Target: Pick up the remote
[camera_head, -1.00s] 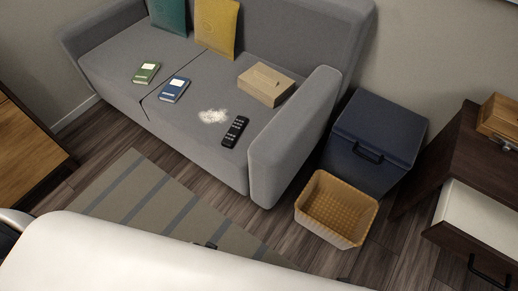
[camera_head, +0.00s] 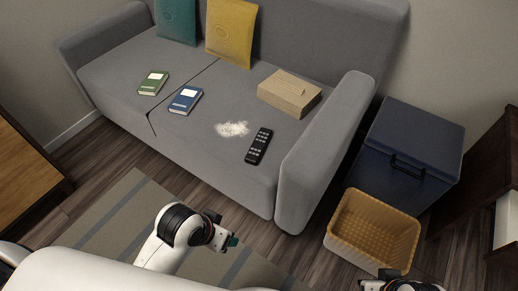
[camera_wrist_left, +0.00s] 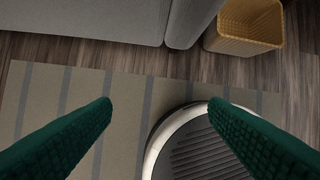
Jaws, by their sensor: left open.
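The black remote (camera_head: 259,146) lies on the grey sofa seat, near the right armrest, beside a white patch. My left gripper (camera_head: 232,241) is low in front of the sofa, above the striped rug, well apart from the remote. In the left wrist view its two green fingers (camera_wrist_left: 165,103) are spread wide with nothing between them. The remote is not seen in that view. Part of my right arm (camera_head: 400,284) shows at the bottom right edge of the head view; its fingers cannot be made out.
The sofa (camera_head: 215,168) also holds a cardboard box (camera_head: 289,94), a blue book (camera_head: 186,100), a green book (camera_head: 153,83) and two cushions. The right armrest (camera_head: 322,150) rises beside the remote. A wicker basket (camera_head: 374,232) and dark blue bin (camera_head: 408,150) stand right of the sofa.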

